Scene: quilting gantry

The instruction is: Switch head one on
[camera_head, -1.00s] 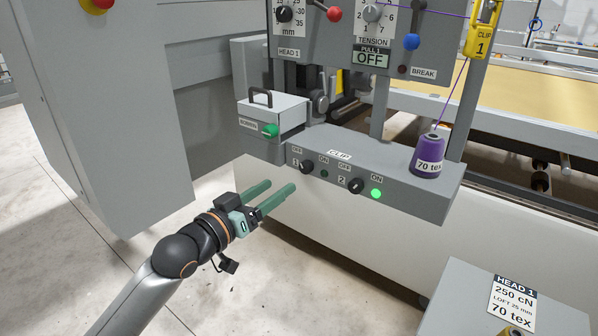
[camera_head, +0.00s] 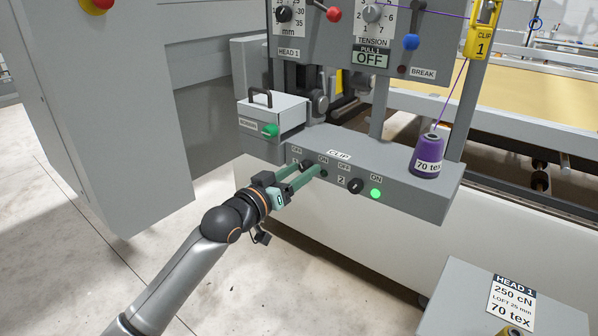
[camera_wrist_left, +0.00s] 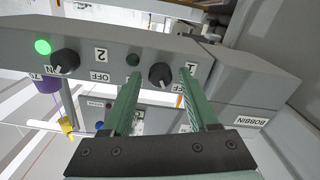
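The switch box marked CLIP (camera_head: 415,193) carries two black knobs. Knob 1 (camera_head: 306,164), with OFF and ON labels above it, has a dark green lamp (camera_head: 324,174) on its right, unlit. In the left wrist view, which looks upside down, knob 1 (camera_wrist_left: 160,75) stands between the two green fingers. My left gripper (camera_head: 309,170) is open, with its fingertips at the box face on either side of knob 1. A gap shows between the fingers and the knob. I cannot clearly read the knob's pointer. My right gripper is not in view.
Knob 2 (camera_head: 355,186) sits to the right with its lit green lamp (camera_head: 376,194). A purple thread cone (camera_head: 428,153) stands on the box top. The bobbin drawer (camera_head: 272,118) is at the left. Floor in front is clear.

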